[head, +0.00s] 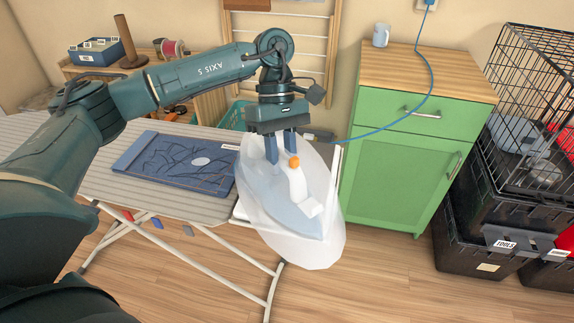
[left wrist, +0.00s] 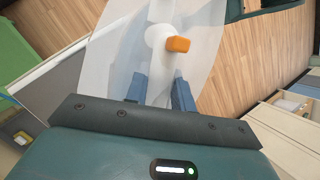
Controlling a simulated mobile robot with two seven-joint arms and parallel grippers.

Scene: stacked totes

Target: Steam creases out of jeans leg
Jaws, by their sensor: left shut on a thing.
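The jeans leg (head: 165,168) is a flat dark blue piece on the ironing board (head: 108,184), with dark branching crease lines and a pale oval patch. My left gripper (head: 281,150) is shut on the handle of a white and pale blue iron (head: 302,207) with an orange button. The iron is at the board's right end, to the right of the jeans leg and apart from it. A translucent whitish shape, like steam, surrounds the iron; it also fills much of the left wrist view (left wrist: 105,60). The iron's underside is hidden. My right gripper is not in view.
A blue cord (head: 400,118) runs from near the iron to a wall outlet (head: 427,5). A green cabinet (head: 395,178) with a mug (head: 381,35) stands behind right. Black totes (head: 475,250) and a wire crate (head: 535,110) stand at the right. The floor in front is clear.

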